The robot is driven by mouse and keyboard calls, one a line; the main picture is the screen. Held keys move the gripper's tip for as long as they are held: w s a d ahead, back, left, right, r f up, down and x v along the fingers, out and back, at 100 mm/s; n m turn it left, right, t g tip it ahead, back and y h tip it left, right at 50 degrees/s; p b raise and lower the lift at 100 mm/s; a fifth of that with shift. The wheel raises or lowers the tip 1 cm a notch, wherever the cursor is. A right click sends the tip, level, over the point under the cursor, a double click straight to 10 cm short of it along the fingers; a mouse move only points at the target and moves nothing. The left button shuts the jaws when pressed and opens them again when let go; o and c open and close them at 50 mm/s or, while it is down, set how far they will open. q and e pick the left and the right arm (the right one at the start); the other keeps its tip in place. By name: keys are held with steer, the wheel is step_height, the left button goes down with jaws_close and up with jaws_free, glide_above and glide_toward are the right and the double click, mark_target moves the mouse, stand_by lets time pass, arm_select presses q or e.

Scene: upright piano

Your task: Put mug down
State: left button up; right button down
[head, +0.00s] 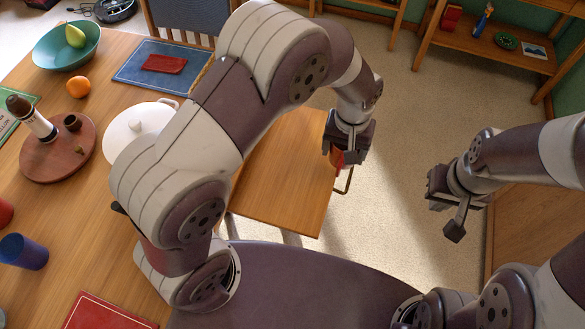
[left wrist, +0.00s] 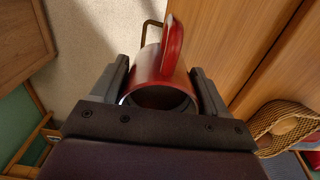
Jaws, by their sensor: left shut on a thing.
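The red mug (left wrist: 160,78) is between the two fingers of my left gripper in the left wrist view, its open rim toward the camera and its handle pointing up in the picture. In the head view only a small part of the red mug (head: 337,157) shows below my left gripper (head: 346,150), which hides the rest. My left gripper is shut on the mug, near the right edge of a wooden surface (head: 285,185). Whether the mug touches anything below is unclear. My right gripper (head: 447,210) is open and empty over the floor at the right.
A metal bar (head: 346,182) sits beside the wooden surface. Carpet lies open at right.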

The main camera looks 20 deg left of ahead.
mark_target(297, 183)
arm_select(q)
steer(key=shift+s+d+f, duration=0.35)
steer(key=shift+d, duration=0.2)
steer(key=shift+s, duration=0.15)
steer(key=a+f, duration=0.2)
steer(key=a, duration=0.1)
steer(key=s+a+f, duration=0.1)
steer(key=a+f, duration=0.1)
steer(key=a, duration=0.2)
steer(key=a+f, duration=0.2)
steer(key=a, duration=0.2)
steer(key=shift+s+f, duration=0.25)
steer(key=shift+s, duration=0.05)
steer(key=shift+a+f, duration=0.1)
steer(key=shift+f, duration=0.15)
step_height(297, 183, down, 4)
steer(key=shift+s+r, duration=0.1)
steer(key=shift+r, duration=0.05)
arm_select(e)
steer(key=shift+f, duration=0.3)
arm_select(q)
steer(key=shift+f, duration=0.2)
arm_select(e)
steer(key=shift+f, duration=0.1)
